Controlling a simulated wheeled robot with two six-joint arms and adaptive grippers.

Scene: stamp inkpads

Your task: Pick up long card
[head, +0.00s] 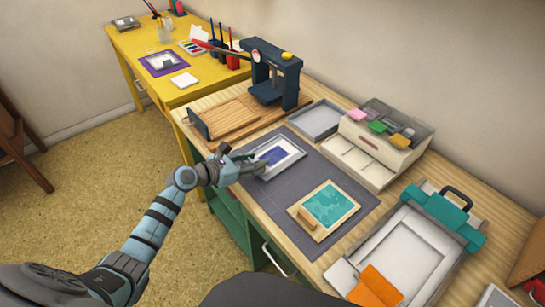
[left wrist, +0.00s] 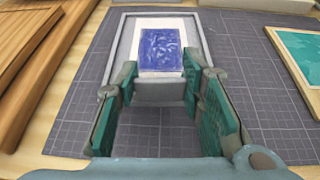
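A white card with a blue printed block (head: 272,156) lies in a pale grey frame or tray (head: 294,161) on the dark mat; I take it as the long card. In the left wrist view the card's blue print (left wrist: 162,50) is straight ahead, just beyond my fingertips. My left gripper (head: 256,163) is at the near left end of the tray. In the wrist view its two green-padded fingers (left wrist: 168,85) stand apart, open, on either side of a grey piece at the tray's near end. Contact is unclear. My right gripper is not in view.
The dark gridded mat (head: 285,195) holds a teal print on a wooden board (head: 326,210) to the right. A wooden board with a dark press (head: 272,75) stands behind. A box of coloured pads (head: 383,140) and a grey tray (head: 405,250) are on the right.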

